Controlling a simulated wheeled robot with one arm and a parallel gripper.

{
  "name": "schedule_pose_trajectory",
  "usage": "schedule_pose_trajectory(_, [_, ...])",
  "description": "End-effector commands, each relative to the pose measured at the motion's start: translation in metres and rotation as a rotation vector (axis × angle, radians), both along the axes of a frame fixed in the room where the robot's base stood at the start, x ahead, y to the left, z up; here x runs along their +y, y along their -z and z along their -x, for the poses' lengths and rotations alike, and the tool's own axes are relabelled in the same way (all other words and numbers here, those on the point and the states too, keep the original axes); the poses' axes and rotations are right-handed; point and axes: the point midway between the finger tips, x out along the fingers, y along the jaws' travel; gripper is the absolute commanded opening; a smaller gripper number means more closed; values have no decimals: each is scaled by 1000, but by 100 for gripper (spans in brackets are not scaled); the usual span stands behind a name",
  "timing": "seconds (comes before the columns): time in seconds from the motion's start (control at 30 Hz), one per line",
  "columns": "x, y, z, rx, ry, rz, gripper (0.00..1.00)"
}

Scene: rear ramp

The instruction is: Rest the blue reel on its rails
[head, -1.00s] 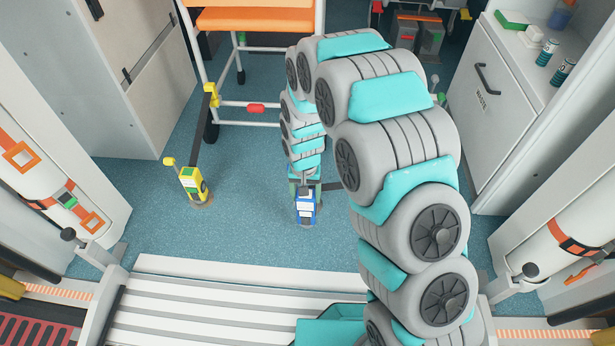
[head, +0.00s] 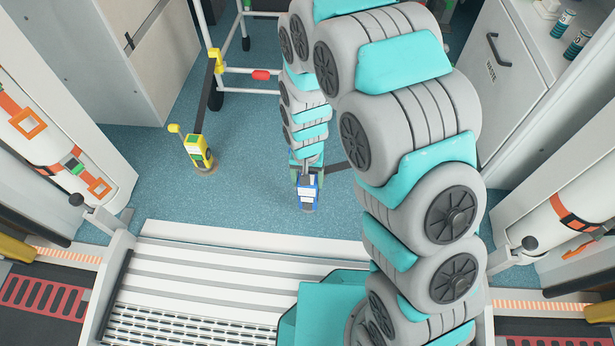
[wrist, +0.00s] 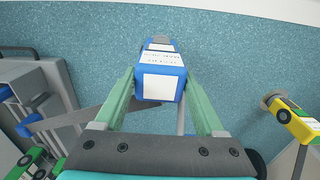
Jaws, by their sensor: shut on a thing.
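The blue reel (head: 307,192), a small blue box with white labels, is upright near the floor just beyond the ramp. My gripper (head: 306,168) is above it and shut on it. In the wrist view the blue reel (wrist: 162,75) shows between the two green fingers (wrist: 164,105). A dark strap (head: 335,168) runs from beside the reel up to the right, behind my arm. I cannot make out the rails for this reel, nor whether its underside touches anything.
The ribbed ramp (head: 200,265) lies in front. Blue floor between the reels is clear. A white cabinet (head: 500,75) stands at right.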

Motion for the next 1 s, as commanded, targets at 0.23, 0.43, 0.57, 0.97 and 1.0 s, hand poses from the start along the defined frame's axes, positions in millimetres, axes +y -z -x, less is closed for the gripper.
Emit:
schedule_pose_trajectory(0.23, [0, -11, -1, -2, 0, -1, 0])
schedule_pose_trajectory(0.43, [0, -19, 0, -1, 1, 0, 0])
schedule_pose_trajectory(0.57, [0, -25, 0, -1, 1, 0, 0])
schedule_pose_trajectory(0.97, [0, -30, 0, 0, 0, 0, 0])
schedule_pose_trajectory(1.0, [0, -30, 0, 0, 0, 0, 0])
